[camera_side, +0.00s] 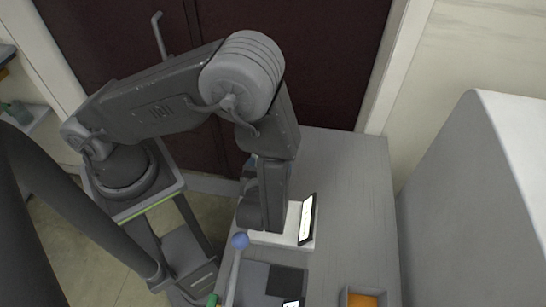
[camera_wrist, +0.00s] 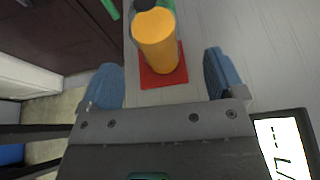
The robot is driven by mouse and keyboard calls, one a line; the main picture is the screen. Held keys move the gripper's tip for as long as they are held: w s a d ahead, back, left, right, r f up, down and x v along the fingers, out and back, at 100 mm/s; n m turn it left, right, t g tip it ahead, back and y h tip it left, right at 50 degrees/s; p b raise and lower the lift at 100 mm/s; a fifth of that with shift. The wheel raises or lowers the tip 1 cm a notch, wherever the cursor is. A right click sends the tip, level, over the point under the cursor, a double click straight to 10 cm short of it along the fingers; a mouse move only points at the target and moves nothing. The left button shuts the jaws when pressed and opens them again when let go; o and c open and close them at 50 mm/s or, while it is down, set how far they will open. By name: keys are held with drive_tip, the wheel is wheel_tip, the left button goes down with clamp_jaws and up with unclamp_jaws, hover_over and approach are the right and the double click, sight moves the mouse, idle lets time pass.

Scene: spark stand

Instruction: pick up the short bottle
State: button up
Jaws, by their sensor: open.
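An orange cylindrical bottle (camera_wrist: 155,42) stands on a red square (camera_wrist: 163,78) in the wrist view, ahead of my gripper (camera_wrist: 160,60). The gripper's two blue fingers are spread wide, one to each side of the bottle, with gaps on both sides. Nothing is held. A dark-capped item (camera_wrist: 145,5) shows behind the orange bottle, cut off by the top edge. I cannot tell from this view which of the two is shorter. In the side view my arm hides the bottle and the fingers.
A black-framed display (camera_side: 307,219) stands on the grey table (camera_side: 345,190), close to my wrist. It also shows in the wrist view (camera_wrist: 285,145). A blue ball (camera_side: 240,240) on a rod is at the table's left edge. An orange-filled tray (camera_side: 362,299) lies in front.

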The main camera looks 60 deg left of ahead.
drive_tip(key=x, duration=0.7)
drive_tip(key=shift+s+a+f, duration=0.15)
drive_tip(key=shift+a+f, duration=0.1)
drive_tip(key=c, duration=1.1)
drive_tip(key=shift+r, duration=0.1)
drive_tip(key=shift+c, duration=0.2)
drive_tip(key=shift+r, duration=0.35)
wheel_tip(320, 180, up, 4)
drive_tip(key=shift+f, duration=0.15)
drive_tip(key=s+a+r, duration=0.4)
drive_tip(key=a+r, duration=0.2)
drive_tip(key=a, duration=0.4)
drive_tip(key=shift+a+r, duration=0.25)
drive_tip(key=shift+a, duration=0.15)
drive_tip(key=shift+s, duration=0.1)
